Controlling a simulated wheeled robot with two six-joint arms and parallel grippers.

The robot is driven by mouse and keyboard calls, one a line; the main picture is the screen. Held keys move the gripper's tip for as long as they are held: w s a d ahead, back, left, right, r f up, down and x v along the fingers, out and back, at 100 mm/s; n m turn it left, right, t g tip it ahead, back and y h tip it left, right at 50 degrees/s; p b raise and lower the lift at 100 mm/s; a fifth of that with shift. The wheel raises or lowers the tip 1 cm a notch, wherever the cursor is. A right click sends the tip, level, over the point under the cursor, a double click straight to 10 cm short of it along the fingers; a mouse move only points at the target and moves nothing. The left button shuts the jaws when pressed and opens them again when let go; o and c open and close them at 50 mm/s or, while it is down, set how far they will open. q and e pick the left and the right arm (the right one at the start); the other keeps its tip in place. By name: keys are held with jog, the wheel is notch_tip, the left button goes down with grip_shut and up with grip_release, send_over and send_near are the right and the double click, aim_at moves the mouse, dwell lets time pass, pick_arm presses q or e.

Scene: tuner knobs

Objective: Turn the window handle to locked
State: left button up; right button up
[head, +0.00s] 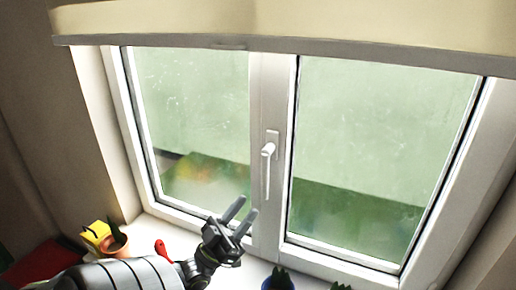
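The white window handle (267,165) sits on the middle frame between two panes in the head view. Its lever hangs straight down from its base plate. My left gripper (243,209) is below and to the left of the handle, apart from it. Its two dark fingers are spread, with nothing between them, and point up and to the right. My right gripper does not show in this view.
A terracotta pot (115,242) with a plant and a yellow item (96,236) stand at the sill's left. A red object (161,249) is near my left arm. Dark blue pots (278,282) stand at the bottom. A cream blind (300,22) hangs across the top.

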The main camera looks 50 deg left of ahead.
pick_arm(q)
jog(key=b+v, duration=0.3)
jog(key=v, duration=0.6)
jog(key=shift+f, duration=0.1)
